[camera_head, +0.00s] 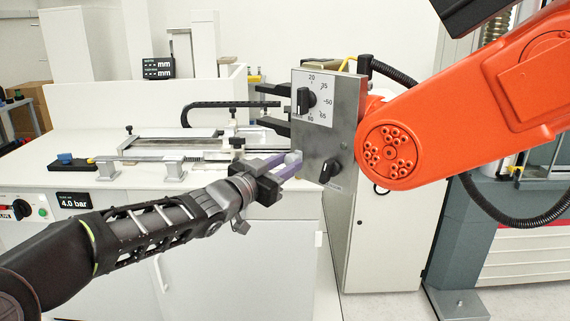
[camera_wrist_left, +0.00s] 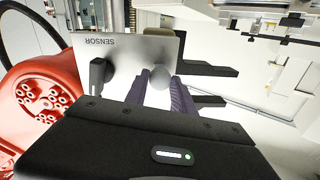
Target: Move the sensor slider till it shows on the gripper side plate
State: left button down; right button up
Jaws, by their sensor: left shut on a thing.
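The gripper side plate (camera_head: 345,120) is a grey metal face on the orange robot arm, with a numbered dial and a black dial knob (camera_head: 305,99). A second black knob (camera_head: 330,170) sits low on it and shows in the wrist view (camera_wrist_left: 100,72). There the plate (camera_wrist_left: 130,50) carries an upside-down "SENSOR" label. The sensor slider, a pale rounded knob (camera_wrist_left: 160,76), lies between my left gripper's purple fingers (camera_wrist_left: 160,84). In the head view my left gripper (camera_head: 287,163) is shut on it at the plate's lower left edge. My right gripper is not in view.
The orange arm (camera_head: 480,110) fills the right side. Black jaws (camera_head: 273,120) stick out left of the plate. A hose (camera_head: 510,215) hangs at right.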

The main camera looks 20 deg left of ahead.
pick_arm(q)
jog(key=shift+r, duration=0.2)
jog(key=c, duration=1.1)
grip_release()
jog(key=shift+o, duration=0.2)
jog(key=v, duration=0.8)
